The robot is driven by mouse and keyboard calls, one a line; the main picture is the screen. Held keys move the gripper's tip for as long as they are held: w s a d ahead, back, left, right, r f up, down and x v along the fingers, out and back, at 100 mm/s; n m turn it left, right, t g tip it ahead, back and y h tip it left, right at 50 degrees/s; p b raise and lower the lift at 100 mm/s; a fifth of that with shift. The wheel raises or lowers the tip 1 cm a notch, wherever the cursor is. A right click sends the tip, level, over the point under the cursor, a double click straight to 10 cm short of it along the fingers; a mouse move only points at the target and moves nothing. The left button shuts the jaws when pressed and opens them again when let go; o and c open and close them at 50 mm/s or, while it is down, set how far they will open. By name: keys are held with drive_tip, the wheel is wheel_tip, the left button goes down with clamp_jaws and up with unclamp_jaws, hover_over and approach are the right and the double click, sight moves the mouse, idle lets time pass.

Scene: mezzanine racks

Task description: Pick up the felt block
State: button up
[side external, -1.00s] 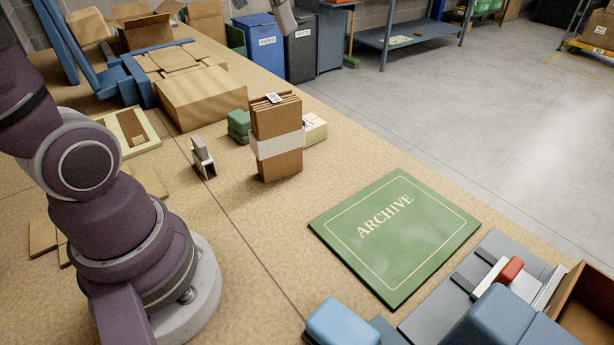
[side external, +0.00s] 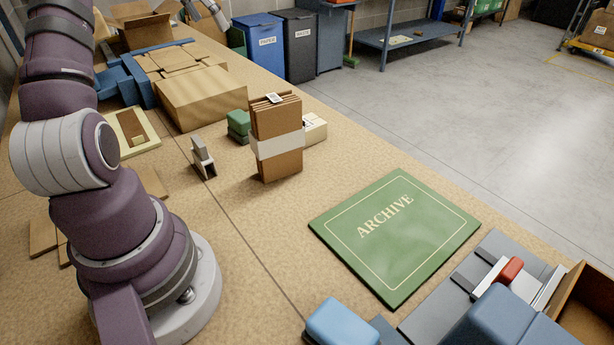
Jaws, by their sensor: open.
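A small green block (side external: 238,123) stands on the table, just left of and behind an upright bundle of brown card; it may be the felt block, but its material is hard to tell. The bundle hides part of its surroundings, not its top. A rounded light-blue block (side external: 342,324) lies at the front edge of the picture. My gripper (side external: 221,18) shows only in part at the top edge, above the far end of the table. It is open, well away from the green block, with nothing seen in it.
The card bundle (side external: 276,160) with its white band stands close to the green block, with a pale box (side external: 314,129) behind it. A small metal stand (side external: 202,158) is to the left. A green ARCHIVE mat (side external: 395,235) lies bare at right. Cartons (side external: 203,95) fill the back left.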

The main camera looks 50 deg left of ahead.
approach(240, 115)
drive_tip(key=f, duration=0.1)
drive_tip(key=x, duration=1.1)
drive_tip(key=shift+w+f, duration=0.2)
drive_tip(key=c, duration=1.2)
